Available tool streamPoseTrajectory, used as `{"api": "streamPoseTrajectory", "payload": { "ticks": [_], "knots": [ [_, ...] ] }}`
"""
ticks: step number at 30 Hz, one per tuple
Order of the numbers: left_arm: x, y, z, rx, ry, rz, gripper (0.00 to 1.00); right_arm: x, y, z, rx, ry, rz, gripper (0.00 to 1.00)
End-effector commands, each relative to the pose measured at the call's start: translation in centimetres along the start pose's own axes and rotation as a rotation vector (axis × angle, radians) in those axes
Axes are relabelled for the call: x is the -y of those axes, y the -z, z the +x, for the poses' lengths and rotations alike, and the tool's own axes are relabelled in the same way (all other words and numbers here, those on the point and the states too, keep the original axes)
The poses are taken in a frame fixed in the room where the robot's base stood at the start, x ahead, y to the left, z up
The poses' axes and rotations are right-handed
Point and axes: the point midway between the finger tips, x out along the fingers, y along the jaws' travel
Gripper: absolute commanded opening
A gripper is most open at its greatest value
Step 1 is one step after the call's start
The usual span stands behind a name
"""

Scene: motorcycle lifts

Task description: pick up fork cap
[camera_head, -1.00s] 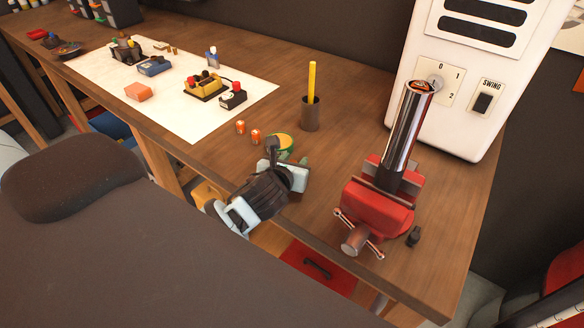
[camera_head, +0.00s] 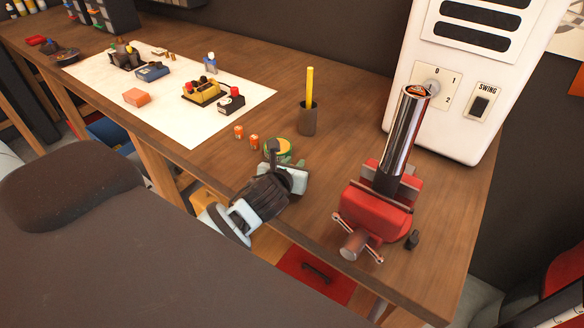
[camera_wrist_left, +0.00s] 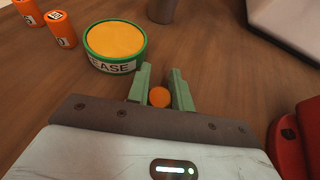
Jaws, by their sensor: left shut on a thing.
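My left gripper (camera_head: 298,166) is low over the front of the wooden bench, between the grease tin and the red vise. In the left wrist view its two green fingers (camera_wrist_left: 160,92) are closed on a small round orange piece, which I take for the fork cap (camera_wrist_left: 159,97). Only its round orange face shows between the fingers; the rest is hidden, and so is the piece in the head view. Whether it touches the bench is unclear. A chrome fork tube (camera_head: 402,140) stands slightly tilted in the red vise (camera_head: 373,212). My right gripper is not in view.
The grease tin (camera_wrist_left: 112,64) is just left of the fingers. Two orange cylinders (camera_head: 239,132) (camera_head: 254,141) stand beyond it. A dark cup (camera_head: 307,119) holds a yellow stick. A white mat (camera_head: 185,118) bears several parts. A white heater-like unit (camera_head: 450,128) stands behind the vise.

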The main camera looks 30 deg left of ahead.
Motion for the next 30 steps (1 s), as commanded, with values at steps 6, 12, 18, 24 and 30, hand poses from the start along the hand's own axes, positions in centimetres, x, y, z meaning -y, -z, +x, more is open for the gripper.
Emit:
{"api": "streamPoseTrajectory", "payload": {
  "ticks": [6, 12, 18, 24, 30],
  "knots": [
    [0.0, -1.1, -0.4, 0.003, 0.000, 0.002, 0.00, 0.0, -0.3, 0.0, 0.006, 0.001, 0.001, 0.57],
    [0.0, -3.3, -1.3, 0.006, 0.000, 0.001, 0.00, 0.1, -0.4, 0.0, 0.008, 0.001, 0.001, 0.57],
    [-1.6, -2.5, -3.7, 0.000, 0.000, 0.004, 0.00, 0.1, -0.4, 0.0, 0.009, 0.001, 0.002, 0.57],
    [-4.0, -1.3, -7.2, -0.003, -0.001, 0.007, 0.00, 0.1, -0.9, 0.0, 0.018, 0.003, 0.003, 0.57],
    [-6.3, -0.1, -10.8, -0.005, 0.000, 0.006, 0.00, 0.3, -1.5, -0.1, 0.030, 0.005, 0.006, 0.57]
  ]
}}
